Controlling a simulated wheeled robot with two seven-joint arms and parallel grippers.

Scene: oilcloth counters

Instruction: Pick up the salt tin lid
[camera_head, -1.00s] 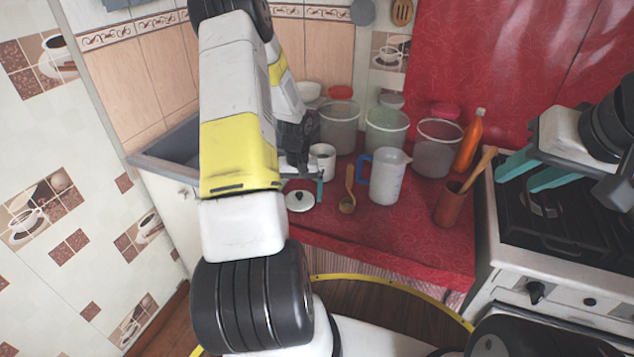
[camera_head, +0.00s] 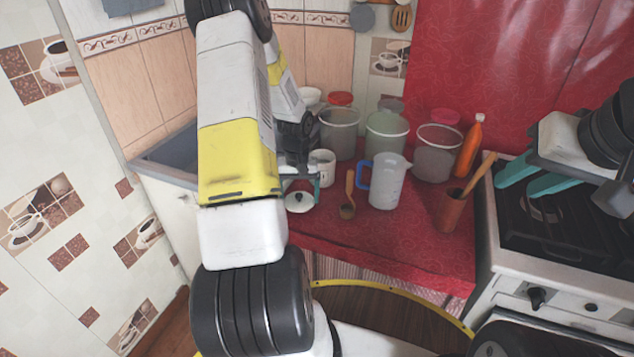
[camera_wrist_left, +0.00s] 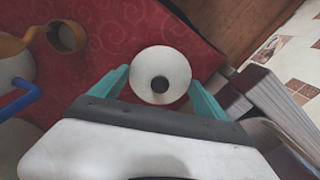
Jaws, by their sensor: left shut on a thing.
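The salt tin lid (camera_head: 299,203) is a round white disc with a dark knob, at the front left of the red counter. In the left wrist view the lid (camera_wrist_left: 160,62) sits between the two teal fingers of my left gripper (camera_wrist_left: 159,80). The gripper is shut on it, with one finger at each side of the rim. The lid looks at counter level; any small gap beneath cannot be told. A white open tin or mug (camera_head: 322,165) stands just behind the lid. My right gripper (camera_head: 535,180) is open and empty over the stove.
A wooden ladle (camera_head: 348,209) and a measuring jug (camera_head: 386,183) with a blue handle stand right of the lid. Behind are several clear canisters (camera_head: 386,135). A utensil pot (camera_head: 451,212) and an orange bottle (camera_head: 468,148) are near the stove (camera_head: 560,230).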

